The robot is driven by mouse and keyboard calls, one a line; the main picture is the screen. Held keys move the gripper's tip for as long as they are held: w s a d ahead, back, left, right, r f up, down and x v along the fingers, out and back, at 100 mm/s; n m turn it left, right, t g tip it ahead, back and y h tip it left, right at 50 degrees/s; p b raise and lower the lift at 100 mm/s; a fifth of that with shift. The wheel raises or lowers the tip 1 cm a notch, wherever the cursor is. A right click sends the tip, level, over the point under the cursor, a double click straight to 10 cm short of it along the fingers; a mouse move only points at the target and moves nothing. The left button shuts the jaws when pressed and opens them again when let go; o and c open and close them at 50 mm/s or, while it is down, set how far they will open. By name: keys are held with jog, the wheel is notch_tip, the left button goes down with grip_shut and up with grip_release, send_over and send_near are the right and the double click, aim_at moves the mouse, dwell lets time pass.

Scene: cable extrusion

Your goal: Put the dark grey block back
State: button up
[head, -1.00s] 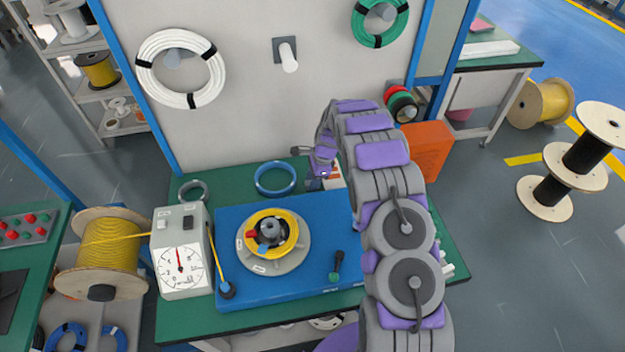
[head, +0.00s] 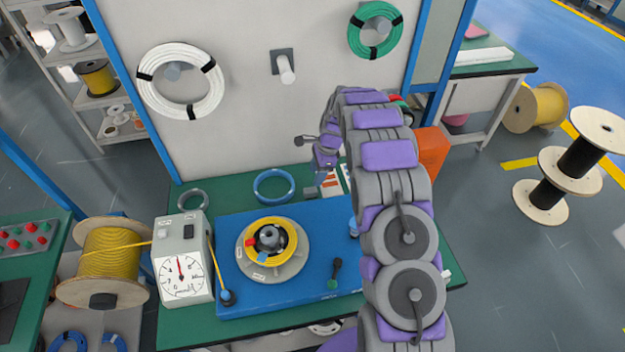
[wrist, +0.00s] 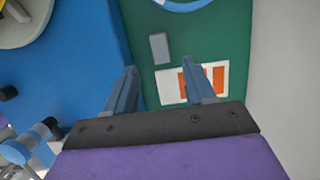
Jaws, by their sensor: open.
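A grey block (wrist: 160,47) lies on the green table top (wrist: 195,30) in the wrist view, beside a white card with orange stripes (wrist: 190,86). My gripper (wrist: 159,66) is open, its two fingers spread apart. In the picture, the block shows just beyond and between the fingertips, with nothing held. How far the fingers are above the table I cannot tell.
A blue plate (head: 300,290) carries a yellow cable coil on a round grey holder (head: 285,270). A blue ring (head: 273,187) and a grey ring (head: 192,199) lie behind it. A dial gauge (head: 183,270) stands left. The wall panel (head: 235,100) rises behind the table.

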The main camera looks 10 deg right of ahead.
jog(key=s+r+n, duration=0.2)
jog(key=s+r, duration=0.2)
jog(key=r, duration=0.3)
jog(key=s+r+n, duration=0.2)
jog(key=s+r, duration=0.2)
jog(key=r, duration=0.4)
jog(key=s+a+r+n+g+h, duration=0.15)
jog(key=s+r+n, duration=0.5)
jog(key=s, duration=0.75)
jog(key=s+r+n+h, duration=0.1)
jog(key=s+r+n, duration=0.3)
jog(key=s, duration=2.3)
jog(key=n, duration=0.3)
jog(key=shift+a+r+h+p, duration=0.2)
jog(key=shift+a+h+p, duration=0.15)
